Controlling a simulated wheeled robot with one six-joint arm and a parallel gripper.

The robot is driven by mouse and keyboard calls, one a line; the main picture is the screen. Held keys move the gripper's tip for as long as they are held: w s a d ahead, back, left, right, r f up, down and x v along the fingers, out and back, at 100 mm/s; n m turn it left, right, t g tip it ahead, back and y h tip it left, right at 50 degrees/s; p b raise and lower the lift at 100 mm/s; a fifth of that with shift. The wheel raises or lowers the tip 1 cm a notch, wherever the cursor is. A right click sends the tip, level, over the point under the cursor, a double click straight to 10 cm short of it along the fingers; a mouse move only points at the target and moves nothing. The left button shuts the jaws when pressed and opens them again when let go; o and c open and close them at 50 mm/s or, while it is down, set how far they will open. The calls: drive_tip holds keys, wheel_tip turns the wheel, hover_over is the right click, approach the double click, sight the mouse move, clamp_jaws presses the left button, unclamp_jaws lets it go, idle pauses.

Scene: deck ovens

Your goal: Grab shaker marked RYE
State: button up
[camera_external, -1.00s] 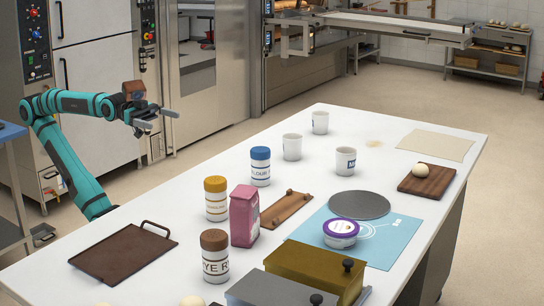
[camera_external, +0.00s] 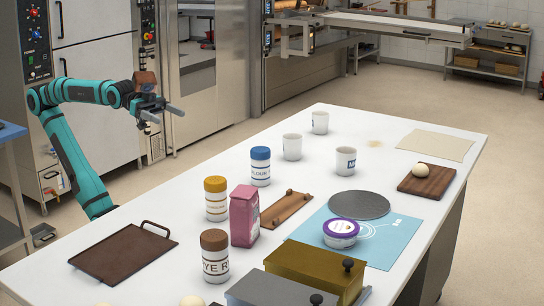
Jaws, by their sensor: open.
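The shaker marked RYE (camera_external: 215,264) is a white cylinder with a brown lid. It stands upright near the front of the white table, and its label is partly turned away. A shaker with a yellow lid (camera_external: 216,205) and one with a blue lid (camera_external: 260,172), marked FLOUR, stand farther back. My gripper (camera_external: 168,114) is open and empty. It is in the air beyond the table's left edge, well above and behind the RYE shaker.
A pink bag (camera_external: 244,220) stands close behind the RYE shaker. A brown tray with handles (camera_external: 112,262) lies to its left. A gold box (camera_external: 306,268) and a grey box (camera_external: 268,289) with black knobs are to its right. White cups (camera_external: 292,147) stand farther back.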

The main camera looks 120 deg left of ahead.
drive_tip(key=w+d+r+n+g, duration=0.1)
drive_tip(key=w+d+r+g, duration=0.1)
drive_tip(key=w, duration=0.3)
drive_tip(key=w+d+r+g, duration=0.1)
drive_tip(key=w+d+r, duration=0.15)
drive_tip(key=w, duration=0.35)
drive_tip(key=n+g+y, duration=0.2)
drive_tip(key=n+g, duration=0.3)
drive_tip(key=g, duration=0.5)
hover_over(217, 246)
drive_tip(key=s, duration=0.6)
wheel_tip(217, 246, down, 6)
drive_tip(key=r, duration=0.1)
drive_tip(key=x, duration=1.7)
drive_tip(key=shift+s+a+f, duration=0.2)
drive_tip(key=shift+s+f, duration=0.05)
drive_tip(key=shift+f, duration=0.2)
drive_tip(key=shift+c, duration=0.5)
drive_tip(key=c, duration=1.1)
